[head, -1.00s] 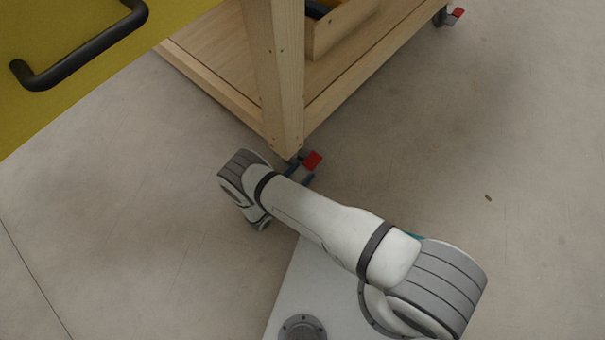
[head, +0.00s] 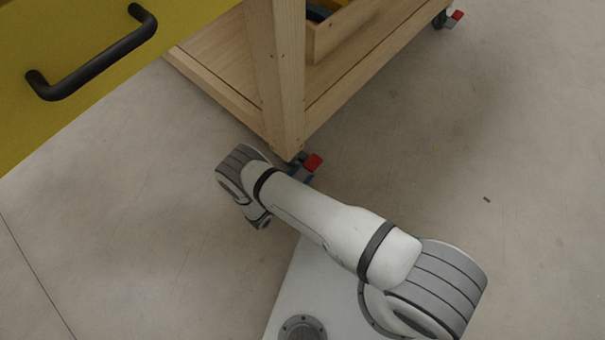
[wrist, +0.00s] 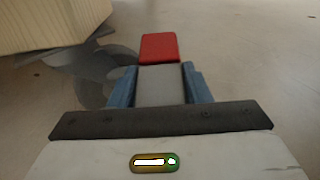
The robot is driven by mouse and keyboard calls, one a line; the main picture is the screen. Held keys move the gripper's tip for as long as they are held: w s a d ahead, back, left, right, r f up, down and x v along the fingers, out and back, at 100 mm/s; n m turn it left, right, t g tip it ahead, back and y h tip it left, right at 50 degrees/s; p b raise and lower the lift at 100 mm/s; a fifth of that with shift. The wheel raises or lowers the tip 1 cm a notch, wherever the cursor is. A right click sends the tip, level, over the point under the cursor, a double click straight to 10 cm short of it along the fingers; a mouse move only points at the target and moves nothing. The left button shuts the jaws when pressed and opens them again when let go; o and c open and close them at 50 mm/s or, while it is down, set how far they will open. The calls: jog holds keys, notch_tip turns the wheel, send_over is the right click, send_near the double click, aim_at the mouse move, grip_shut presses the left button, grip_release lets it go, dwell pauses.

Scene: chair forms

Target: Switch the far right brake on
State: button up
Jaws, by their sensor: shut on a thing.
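A red brake tab (head: 313,163) sits on the caster under the near corner leg of the wooden cart (head: 276,80). In the wrist view this red tab (wrist: 159,47) stands just beyond my gripper (wrist: 160,78). The blue fingers are on both sides of the tab's grey lever (wrist: 160,88), shut on it. The caster wheel (wrist: 108,75) is to the left, under the wooden leg. In the head view my arm hides most of the gripper and caster. Another caster with a red tab (head: 457,15) shows at the cart's far right corner, away from my gripper.
A yellow drawer front (head: 60,45) with a black handle (head: 95,62) overhangs at the upper left. The cart's lower shelf (head: 222,62) carries a wooden box (head: 340,32). The grey floor to the right is clear.

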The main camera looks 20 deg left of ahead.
jog(key=g+p, duration=0.1)
jog(key=r+g+p, duration=0.1)
jog(key=shift+d+g+y+p, duration=0.1)
jog(key=shift+g+y+p, duration=0.6)
jog(key=shift+g+p, duration=0.4)
jog(key=shift+p, duration=0.05)
jog(key=shift+d, duration=0.1)
jog(key=o, duration=0.6)
jog(key=shift+o, duration=0.5)
jog(key=shift+w, duration=0.1)
